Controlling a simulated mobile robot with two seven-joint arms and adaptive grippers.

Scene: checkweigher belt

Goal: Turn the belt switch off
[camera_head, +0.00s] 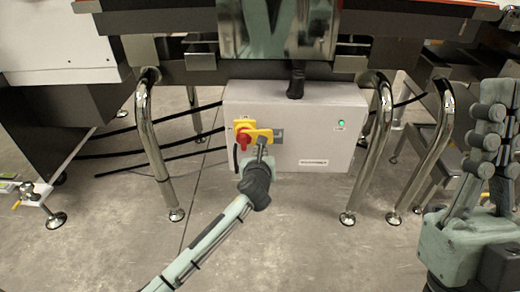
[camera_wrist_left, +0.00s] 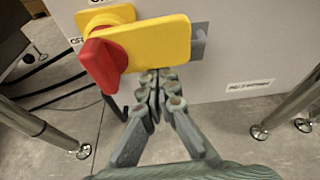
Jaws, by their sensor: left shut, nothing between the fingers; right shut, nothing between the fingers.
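The belt switch has a red knob (camera_head: 243,138) in front of a yellow mount, on the left of a grey control box (camera_head: 305,112). A yellow bar (camera_head: 262,133) reaches right from it. In the left wrist view the red knob (camera_wrist_left: 101,67) points down and right, and the yellow bar (camera_wrist_left: 155,42) fills the top. My left gripper (camera_head: 262,143) is shut and empty, its tips at the bar's lower edge, right of the knob; I cannot tell whether they touch. The tips also show in the left wrist view (camera_wrist_left: 159,76). My right gripper (camera_head: 496,92) is shut and empty at far right.
A green lamp (camera_head: 341,123) is lit on the box. Shiny metal legs (camera_head: 159,150) and (camera_head: 378,150) stand on either side of it. Black cables (camera_head: 150,132) run left from the box. The conveyor frame lies above. The floor in front is clear.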

